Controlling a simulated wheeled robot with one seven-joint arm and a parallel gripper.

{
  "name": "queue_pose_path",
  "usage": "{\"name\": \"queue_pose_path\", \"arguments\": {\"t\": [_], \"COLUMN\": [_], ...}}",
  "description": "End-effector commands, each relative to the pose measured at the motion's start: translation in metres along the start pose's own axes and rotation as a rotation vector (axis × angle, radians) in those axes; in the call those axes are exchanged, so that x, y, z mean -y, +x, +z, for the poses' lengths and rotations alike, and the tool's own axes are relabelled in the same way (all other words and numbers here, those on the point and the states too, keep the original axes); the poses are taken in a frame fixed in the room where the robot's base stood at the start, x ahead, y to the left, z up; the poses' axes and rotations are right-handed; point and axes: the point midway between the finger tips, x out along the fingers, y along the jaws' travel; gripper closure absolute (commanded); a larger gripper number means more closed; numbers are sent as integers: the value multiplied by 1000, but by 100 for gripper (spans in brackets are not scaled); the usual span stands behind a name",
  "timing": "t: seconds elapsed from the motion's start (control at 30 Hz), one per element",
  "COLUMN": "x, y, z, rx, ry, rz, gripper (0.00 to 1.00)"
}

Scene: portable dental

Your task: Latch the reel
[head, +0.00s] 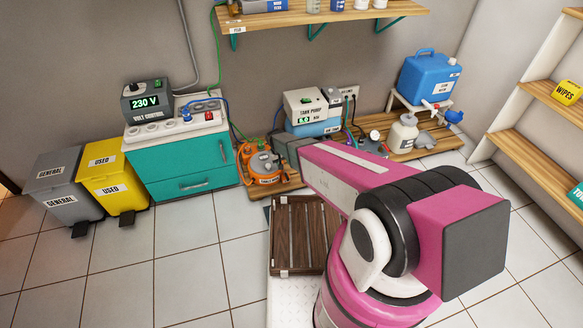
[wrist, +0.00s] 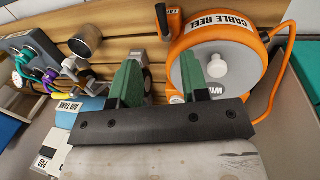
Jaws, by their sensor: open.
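The orange cable reel (head: 262,167) sits on a low wooden pallet by the wall, left of my arm in the head view. In the wrist view the reel (wrist: 267,103) fills the upper right. Its grey disc carries a white knob (wrist: 217,67), and a black-tipped lever (wrist: 163,22) stands at its upper left edge. My gripper (wrist: 160,72) is open, with two green fingers and nothing between them. The right finger overlaps the left part of the reel's disc in the picture; I cannot tell whether they touch. The fingers cannot be made out in the head view.
A teal cabinet (head: 182,172) stands left of the reel, with yellow (head: 108,172) and grey bins (head: 62,185) beyond. The tank pump (head: 308,108) is behind my arm. A brown slatted crate (head: 298,235) lies in front. The tiled floor at front left is clear.

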Motion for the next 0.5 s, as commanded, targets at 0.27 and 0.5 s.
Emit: {"name": "queue_pose_path", "arguments": {"t": [0.27, 0.5], "x": [9, 9], "y": [18, 49], "z": [-4, -5], "rx": [0, 0], "ry": [-9, -9], "rz": [5, 5], "gripper": [58, 58]}}
